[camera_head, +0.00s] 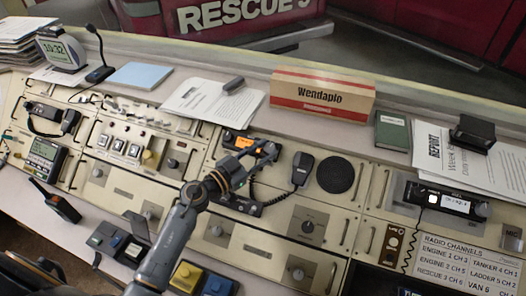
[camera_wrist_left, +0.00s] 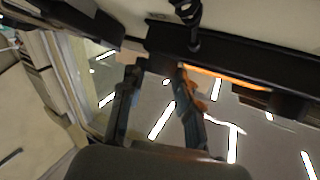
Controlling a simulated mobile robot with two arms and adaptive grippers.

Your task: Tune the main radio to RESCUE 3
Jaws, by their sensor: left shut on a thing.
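A black radio with a lit orange display (camera_head: 243,142) sits in the middle of the console, with a coiled cord and a hand microphone (camera_head: 302,170) to its right. My left gripper (camera_head: 262,154) is at the front of this radio, shut on a small part that looks like its knob; the fingers hide it. In the left wrist view the fingers (camera_wrist_left: 160,70) meet the dark radio front beside the orange strip (camera_wrist_left: 215,76). A channel sign (camera_head: 470,262) at the lower right lists RESCUE 3, apparently CH 6. My right gripper is not in view.
A second radio with a white display (camera_head: 455,202) stands at the right. A round speaker (camera_head: 336,175) is right of the microphone. A Wendaplo box (camera_head: 322,95), papers (camera_head: 212,100) and a green book (camera_head: 393,131) lie behind. Knobs and switches cover the panel.

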